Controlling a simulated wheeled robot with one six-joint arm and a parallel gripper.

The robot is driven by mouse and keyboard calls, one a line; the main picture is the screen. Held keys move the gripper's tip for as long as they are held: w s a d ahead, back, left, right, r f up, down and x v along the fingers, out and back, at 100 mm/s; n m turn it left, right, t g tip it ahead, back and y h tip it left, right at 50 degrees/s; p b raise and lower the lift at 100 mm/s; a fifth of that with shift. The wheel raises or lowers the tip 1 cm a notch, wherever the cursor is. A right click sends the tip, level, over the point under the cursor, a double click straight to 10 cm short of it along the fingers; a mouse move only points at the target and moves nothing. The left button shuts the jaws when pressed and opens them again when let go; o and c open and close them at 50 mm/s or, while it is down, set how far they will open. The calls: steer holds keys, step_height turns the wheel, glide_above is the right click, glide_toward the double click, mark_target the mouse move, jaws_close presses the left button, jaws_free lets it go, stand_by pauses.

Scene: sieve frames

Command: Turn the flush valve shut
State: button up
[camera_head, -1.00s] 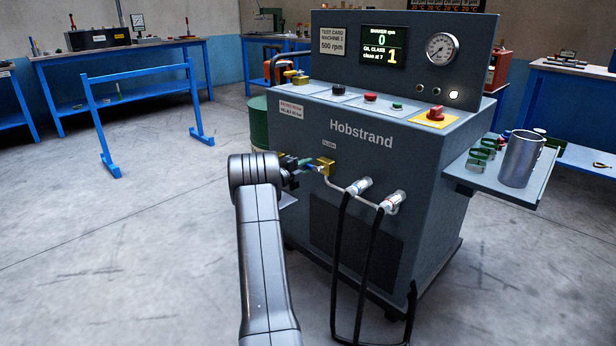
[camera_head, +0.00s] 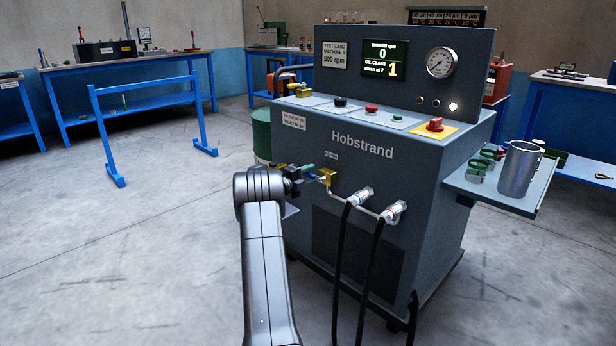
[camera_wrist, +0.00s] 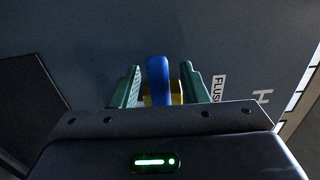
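The flush valve is a brass body (camera_head: 328,177) with a blue lever handle on the front of the grey Hobstrand machine (camera_head: 450,170), under a small label. In the wrist view the blue lever (camera_wrist: 158,78) points toward me, with the brass body (camera_wrist: 176,92) behind it. My gripper (camera_head: 308,173) is at the valve from the left. In the wrist view its green fingers (camera_wrist: 160,86) stand on either side of the lever, with a narrow gap on each side. The gripper is open around the lever, and I see no contact. The "FLUSH" label (camera_wrist: 218,90) shows right of the fingers.
Two hose couplings (camera_head: 361,196) (camera_head: 393,212) with black hoses sit right of the valve, joined by a pipe. A side shelf (camera_head: 515,203) holds a metal jug (camera_head: 519,168). A blue stand (camera_head: 158,84) is at the left. The floor left of my arm is clear.

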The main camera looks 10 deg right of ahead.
steer(key=p+v, duration=0.3)
steer(key=v, duration=1)
steer(key=shift+s+a, duration=0.25)
steer(key=shift+a, duration=0.05)
steer(key=shift+w+d, duration=0.1)
steer(key=b+x, duration=0.2)
steer(key=x, duration=1)
steer(key=shift+d+f+b, duration=0.1)
steer(key=shift+f+b, duration=0.05)
steer(key=shift+b, duration=0.25)
steer(key=shift+w+d, duration=0.5)
steer(key=shift+d, duration=0.05)
steer(key=shift+s+a, duration=0.1)
